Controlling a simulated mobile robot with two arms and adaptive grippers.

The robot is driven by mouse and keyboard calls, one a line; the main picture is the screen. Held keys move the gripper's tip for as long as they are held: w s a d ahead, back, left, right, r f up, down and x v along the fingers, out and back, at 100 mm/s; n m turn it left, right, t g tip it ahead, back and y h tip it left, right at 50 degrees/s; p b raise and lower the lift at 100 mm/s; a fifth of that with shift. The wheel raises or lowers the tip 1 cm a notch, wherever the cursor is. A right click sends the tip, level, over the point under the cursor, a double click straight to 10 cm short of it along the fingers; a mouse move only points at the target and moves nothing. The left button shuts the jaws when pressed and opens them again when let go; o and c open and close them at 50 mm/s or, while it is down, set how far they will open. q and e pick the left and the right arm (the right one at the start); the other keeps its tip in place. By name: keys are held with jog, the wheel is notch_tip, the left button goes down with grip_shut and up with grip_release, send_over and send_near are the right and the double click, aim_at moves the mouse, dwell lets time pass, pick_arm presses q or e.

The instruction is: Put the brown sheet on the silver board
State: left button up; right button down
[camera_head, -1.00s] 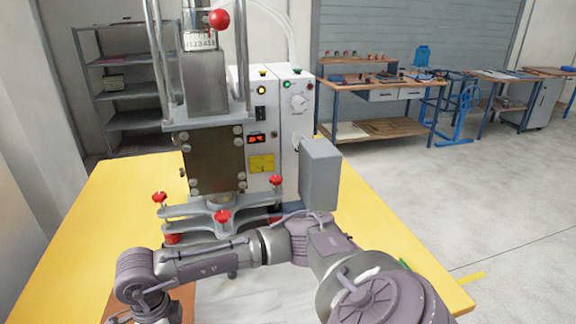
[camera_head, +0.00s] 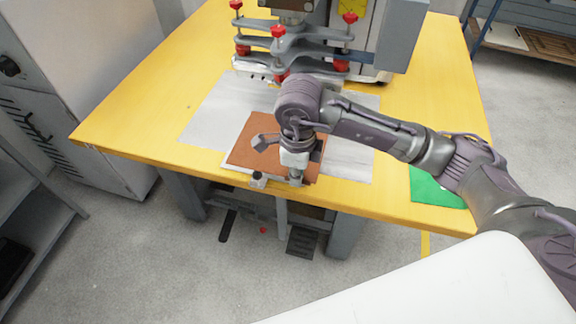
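The brown sheet (camera_head: 250,138) lies near the front edge of the yellow table, largely over the silver board (camera_head: 207,115). The board is a wide, thin grey-silver sheet showing to the left, behind and right of the brown sheet. A pale strip shows along the brown sheet's front left edge. My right gripper (camera_head: 277,179) points down over the front part of the brown sheet, its fingers apart. Its wrist hides part of the sheet; I cannot tell whether the fingers touch it. My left gripper is not in view.
A welding press with red knobs (camera_head: 278,32) stands behind the board. A green sheet (camera_head: 430,188) lies at the right front of the yellow table (camera_head: 135,125), partly behind my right arm. The table's left side is clear. A grey cabinet (camera_head: 75,90) stands to the left.

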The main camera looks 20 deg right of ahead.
jog(key=w+f, duration=0.1)
jog(key=w, duration=0.1)
jog(key=w+f, duration=0.1)
jog(key=w, duration=0.1)
jog(key=w+f, duration=0.2)
jog(key=w, duration=0.1)
jog(key=shift+a+f, duration=0.1)
jog(key=shift+a, duration=0.1)
jog(key=shift+w+f, duration=0.15)
jog(key=shift+f, duration=0.05)
notch_tip(320, 180, down, 3)
jog(key=shift+f+p, duration=0.1)
jog(key=shift+p, duration=0.5)
jog(key=shift+f, duration=0.3)
jog(key=c, duration=1.8)
grip_release()
jog(key=shift+f, duration=0.15)
jog(key=o, duration=0.5)
